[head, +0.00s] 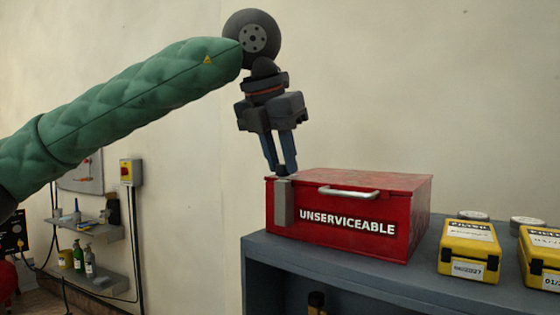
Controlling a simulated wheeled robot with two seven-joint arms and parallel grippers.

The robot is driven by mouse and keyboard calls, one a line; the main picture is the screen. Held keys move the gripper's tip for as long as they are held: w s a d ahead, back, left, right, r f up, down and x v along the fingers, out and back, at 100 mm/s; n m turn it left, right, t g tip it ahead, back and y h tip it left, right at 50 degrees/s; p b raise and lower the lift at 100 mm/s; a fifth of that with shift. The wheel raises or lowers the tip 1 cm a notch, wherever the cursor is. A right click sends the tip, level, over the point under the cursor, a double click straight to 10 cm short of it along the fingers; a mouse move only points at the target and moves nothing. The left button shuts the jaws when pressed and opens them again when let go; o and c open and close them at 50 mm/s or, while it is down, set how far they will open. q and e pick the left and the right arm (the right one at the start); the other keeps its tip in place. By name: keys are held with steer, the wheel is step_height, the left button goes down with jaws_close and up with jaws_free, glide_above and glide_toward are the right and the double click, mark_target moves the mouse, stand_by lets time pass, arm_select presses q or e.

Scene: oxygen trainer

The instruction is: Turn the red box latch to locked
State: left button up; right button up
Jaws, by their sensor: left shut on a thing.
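The red box (375,207) stands on a grey-blue cabinet and is marked UNSERVICEABLE. Its lid is down and has a silver handle (348,192) at the front. A grey latch (284,204) stands upright on the left part of its front face. My left gripper (282,171) points down from above, with its fingertips at the latch's top end. It is shut on the latch, and the fingertips hide the exact contact. My right gripper is not in view.
The cabinet top (425,262) carries two yellow cases (469,250) (543,257) to the right of the box. Round grey discs (473,215) lie behind them. A wall shelf (90,231) with bottles below is at the far left.

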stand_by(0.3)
arm_select(q)
steer(key=o, duration=1)
steer(key=shift+w, duration=0.1)
steer(key=shift+r, duration=0.1)
steer(key=shift+v, duration=3.8)
